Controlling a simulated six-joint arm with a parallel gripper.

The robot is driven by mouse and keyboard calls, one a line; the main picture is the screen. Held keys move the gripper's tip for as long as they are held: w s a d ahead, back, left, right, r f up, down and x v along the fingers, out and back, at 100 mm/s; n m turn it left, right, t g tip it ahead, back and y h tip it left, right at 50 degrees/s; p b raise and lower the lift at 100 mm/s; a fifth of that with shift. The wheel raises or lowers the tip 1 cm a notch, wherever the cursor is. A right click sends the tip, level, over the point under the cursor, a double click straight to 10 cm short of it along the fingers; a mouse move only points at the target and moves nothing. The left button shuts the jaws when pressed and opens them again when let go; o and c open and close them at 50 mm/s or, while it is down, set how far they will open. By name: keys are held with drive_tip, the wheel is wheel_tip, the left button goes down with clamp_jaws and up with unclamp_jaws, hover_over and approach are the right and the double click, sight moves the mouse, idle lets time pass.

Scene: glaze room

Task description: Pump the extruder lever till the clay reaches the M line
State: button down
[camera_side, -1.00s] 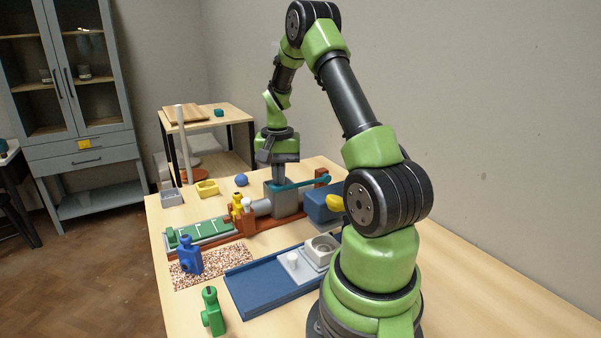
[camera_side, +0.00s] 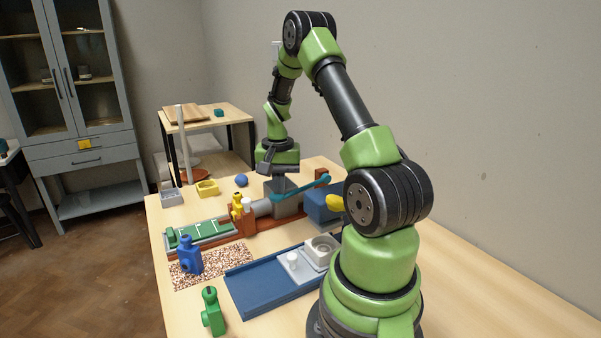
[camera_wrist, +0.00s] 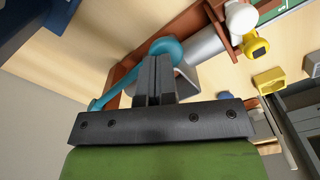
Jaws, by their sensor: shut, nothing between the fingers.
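The extruder is a grey box (camera_side: 287,204) with a grey barrel (camera_side: 262,208) on a red-brown base. Its teal lever (camera_side: 300,188) runs from a red-brown post at the right, sloping down to the left. My gripper (camera_side: 277,192) is shut and empty, fingers pointing down at the lever's free end. In the wrist view the shut fingers (camera_wrist: 155,62) overlap the lever's round knob (camera_wrist: 168,47); I cannot tell whether they touch. A green board with white lines (camera_side: 203,232) lies left of the barrel. I cannot make out clay or the M letter.
A yellow figure (camera_side: 238,203) and a white knob (camera_side: 246,204) stand by the barrel. A blue figure (camera_side: 190,256) stands on a speckled mat (camera_side: 215,268). A blue tray (camera_side: 262,293), a green figure (camera_side: 213,312) and a blue box (camera_side: 322,208) are nearer my base.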

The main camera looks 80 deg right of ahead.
drive_tip(key=shift+f, duration=0.95)
wheel_tip(320, 180, up, 10)
drive_tip(key=shift+r, duration=0.2)
idle(0.6)
idle(0.5)
